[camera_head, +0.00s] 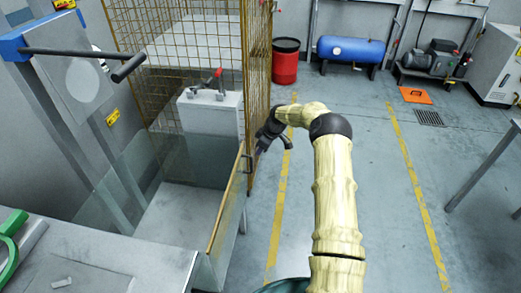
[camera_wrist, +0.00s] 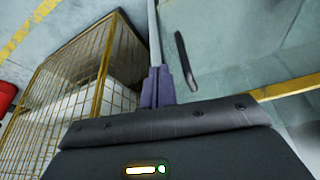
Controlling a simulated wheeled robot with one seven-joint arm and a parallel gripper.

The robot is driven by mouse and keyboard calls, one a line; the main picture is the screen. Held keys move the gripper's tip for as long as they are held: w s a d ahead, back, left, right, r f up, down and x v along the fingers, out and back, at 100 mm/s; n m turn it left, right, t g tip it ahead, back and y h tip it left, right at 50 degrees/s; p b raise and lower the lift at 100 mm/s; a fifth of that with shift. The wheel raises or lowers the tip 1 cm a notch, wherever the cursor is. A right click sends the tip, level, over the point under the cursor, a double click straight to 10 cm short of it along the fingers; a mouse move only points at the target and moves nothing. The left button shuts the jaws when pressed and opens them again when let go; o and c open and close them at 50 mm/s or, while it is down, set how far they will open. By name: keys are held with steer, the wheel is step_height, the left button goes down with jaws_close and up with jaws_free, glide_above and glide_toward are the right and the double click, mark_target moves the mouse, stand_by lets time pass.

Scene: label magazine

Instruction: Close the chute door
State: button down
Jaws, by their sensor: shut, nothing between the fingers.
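The chute door looks like a clear panel with an orange-yellow top edge (camera_head: 226,202), standing upright on the right side of a glass-walled bay. A dark bar handle (camera_head: 248,164) is on its outer face, near the far end. The handle (camera_wrist: 186,62) and the door's orange edge (camera_wrist: 285,88) also show in the wrist view. My gripper (camera_head: 260,150) is shut and empty, close to the handle on its right side. In the wrist view my fingers (camera_wrist: 158,86) are together, left of the handle with a visible gap. Exact depth between them is unclear.
A yellow wire cage (camera_head: 257,90) stands just behind my gripper. A white box with a red lever (camera_head: 210,110) sits inside the bay area. A grey table (camera_head: 110,262) is at front left. A red drum (camera_head: 285,65) stands behind.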

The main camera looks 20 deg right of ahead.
steer(key=shift+d, duration=0.15)
steer(key=s+d+r, duration=0.3)
steer(key=d+r, duration=0.3)
steer(key=r, duration=0.3)
steer(key=shift+s+d+r+p, duration=0.15)
steer(key=shift+d+p, duration=0.25)
